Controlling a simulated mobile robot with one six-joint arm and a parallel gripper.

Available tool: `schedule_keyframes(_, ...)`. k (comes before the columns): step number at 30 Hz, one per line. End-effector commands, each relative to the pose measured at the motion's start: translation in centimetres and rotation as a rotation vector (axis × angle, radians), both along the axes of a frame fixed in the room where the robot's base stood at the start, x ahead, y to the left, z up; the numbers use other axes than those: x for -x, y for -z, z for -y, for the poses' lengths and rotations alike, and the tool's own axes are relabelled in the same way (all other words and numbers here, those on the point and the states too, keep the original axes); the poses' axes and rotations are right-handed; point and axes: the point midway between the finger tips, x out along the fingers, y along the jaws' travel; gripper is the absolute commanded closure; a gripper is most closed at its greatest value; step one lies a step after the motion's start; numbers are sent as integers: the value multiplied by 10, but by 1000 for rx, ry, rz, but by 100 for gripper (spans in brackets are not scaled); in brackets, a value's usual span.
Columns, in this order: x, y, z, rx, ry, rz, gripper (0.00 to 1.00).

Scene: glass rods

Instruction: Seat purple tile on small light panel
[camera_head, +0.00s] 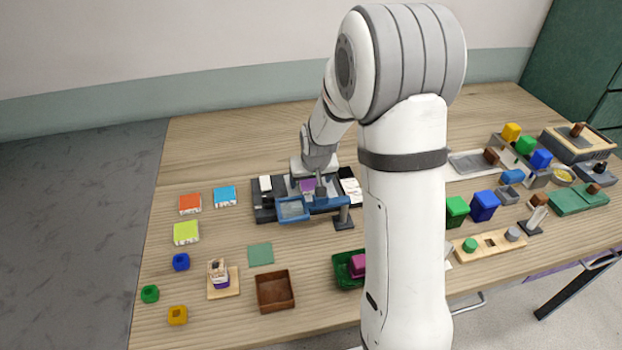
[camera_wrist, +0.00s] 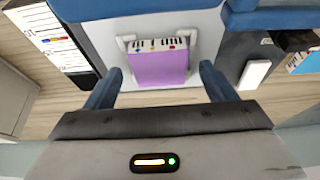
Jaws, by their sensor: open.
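The purple tile (camera_wrist: 158,68) lies between my open fingers in the wrist view, with a clear gap on each side. Its far edge has a black-and-white print with small coloured marks. It is on or just over the small light panel (camera_wrist: 112,48); I cannot tell whether it lies flat against it. White corner pieces of the panel flank the tile's far edge. In the head view the purple tile (camera_head: 307,185) shows on the dark station, just below my gripper (camera_head: 316,184), which is open and partly hidden there.
A blue-framed window (camera_head: 292,209) and a blue bar stand close in front of the tile. A white block (camera_head: 265,184) is on the station's left. Orange (camera_head: 190,204), blue (camera_head: 225,196) and lime (camera_head: 186,232) tiles lie farther left. My arm hides part of the table.

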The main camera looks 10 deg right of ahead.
Motion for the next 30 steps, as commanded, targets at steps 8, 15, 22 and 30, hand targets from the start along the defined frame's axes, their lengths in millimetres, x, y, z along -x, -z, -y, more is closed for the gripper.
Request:
schedule_keyframes(8, 11, -28, 0, 0, -1, 5, 22)
schedule_keyframes(15, 24, -61, 0, 0, -1, 4, 22)
schedule_keyframes(22, 30, -72, 0, 0, -1, 0, 22)
schedule_keyframes(30, 74, -101, 0, 0, -1, -19, 22)
